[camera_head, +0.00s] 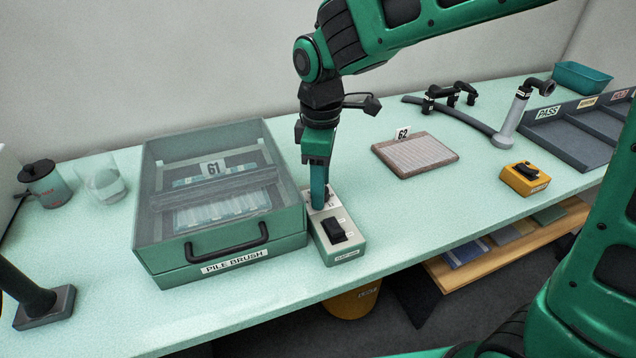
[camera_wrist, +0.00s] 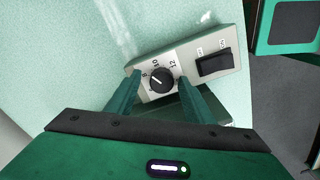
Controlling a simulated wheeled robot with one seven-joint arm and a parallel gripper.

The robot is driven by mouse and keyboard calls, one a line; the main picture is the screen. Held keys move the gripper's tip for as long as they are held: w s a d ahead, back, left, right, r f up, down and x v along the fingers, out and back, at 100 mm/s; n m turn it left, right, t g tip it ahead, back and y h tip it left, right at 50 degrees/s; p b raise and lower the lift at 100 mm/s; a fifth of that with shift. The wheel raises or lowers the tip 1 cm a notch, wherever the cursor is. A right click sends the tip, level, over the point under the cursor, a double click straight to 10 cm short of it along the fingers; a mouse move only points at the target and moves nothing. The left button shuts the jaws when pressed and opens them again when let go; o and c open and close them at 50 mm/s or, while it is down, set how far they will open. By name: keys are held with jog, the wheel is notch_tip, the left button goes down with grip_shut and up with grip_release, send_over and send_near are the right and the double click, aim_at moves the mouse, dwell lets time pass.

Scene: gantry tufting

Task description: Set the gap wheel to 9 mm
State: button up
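The gap wheel (camera_wrist: 161,81) is a small round black knob on a light grey control box (camera_head: 343,250), which also shows in the wrist view (camera_wrist: 218,90). Numbers around the knob include 10 and 12; the smaller ones on the left are hard to read. A pale pointer line on the knob seems to aim up and left, left of the 10; its exact reading is too small to tell. My gripper (camera_wrist: 160,79) is open, one finger on each side of the knob, with gaps visible. In the head view my gripper (camera_head: 319,203) points down over the box and hides the knob.
A black rocker switch (camera_head: 335,231) sits beside the knob on the box. The clear-lidded pile brush case (camera_head: 220,262) stands close on the left. A ribbed sample marked 62 (camera_head: 415,155) and a yellow switch box (camera_head: 525,178) lie to the right. The table between is free.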

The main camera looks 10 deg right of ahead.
notch_tip(320, 180, up, 11)
jog(key=shift+f, duration=0.2)
dwell(0.6)
jog(key=shift+d, duration=0.1)
jog(key=s+d+f+m, duration=0.25)
jog(key=d+m, duration=0.35)
jog(key=d, duration=0.6)
jog(key=s+d+f+m, duration=0.1)
jog(key=s+d+m, duration=0.35)
jog(key=d, duration=0.75)
jog(key=s+d+f+m, duration=0.3)
jog(key=s+d+m, duration=0.2)
jog(key=s, duration=0.2)
jog(key=s+d+f+m, duration=0.3)
jog(key=s+d+m, duration=0.3)
jog(key=s, duration=0.1)
jog(key=shift+f, duration=0.15)
